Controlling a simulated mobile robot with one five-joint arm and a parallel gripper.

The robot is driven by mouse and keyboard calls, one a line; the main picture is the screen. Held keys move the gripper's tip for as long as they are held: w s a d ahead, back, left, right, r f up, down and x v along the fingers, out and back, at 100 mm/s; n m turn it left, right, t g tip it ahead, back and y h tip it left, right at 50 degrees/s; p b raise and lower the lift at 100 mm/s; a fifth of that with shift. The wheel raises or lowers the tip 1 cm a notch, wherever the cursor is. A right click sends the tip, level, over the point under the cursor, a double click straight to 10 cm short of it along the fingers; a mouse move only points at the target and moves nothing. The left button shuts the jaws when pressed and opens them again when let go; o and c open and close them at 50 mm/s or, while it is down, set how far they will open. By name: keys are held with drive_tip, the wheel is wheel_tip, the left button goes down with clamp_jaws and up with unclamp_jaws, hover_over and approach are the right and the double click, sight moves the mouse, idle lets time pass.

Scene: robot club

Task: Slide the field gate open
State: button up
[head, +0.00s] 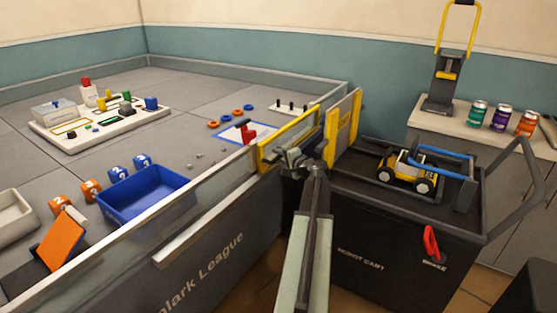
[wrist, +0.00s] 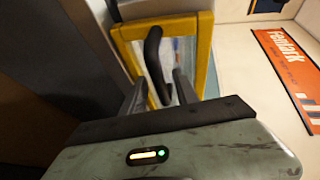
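The field gate (head: 290,138) is a clear panel in a yellow frame, set in the grey wall of the field. In the wrist view its yellow frame (wrist: 205,50) fills the upper middle, with a black curved upright handle (wrist: 153,52) in front of the panel. My gripper (head: 296,160) is at the gate, near its lower right end in the head view. In the wrist view my gripper (wrist: 160,88) is open, one finger on each side of the handle's lower part, with gaps visible. The handle is hidden behind my gripper in the head view.
A second yellow-framed panel (head: 343,128) stands right of the gate. A black robot cart (head: 385,245) carrying a yellow toy vehicle (head: 408,172) stands close on the right. The field floor (head: 215,90) holds a blue bin (head: 145,195) and a white board (head: 60,130).

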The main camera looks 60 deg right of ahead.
drive_tip(key=shift+w, duration=0.15)
clamp_jaws()
idle(1.4)
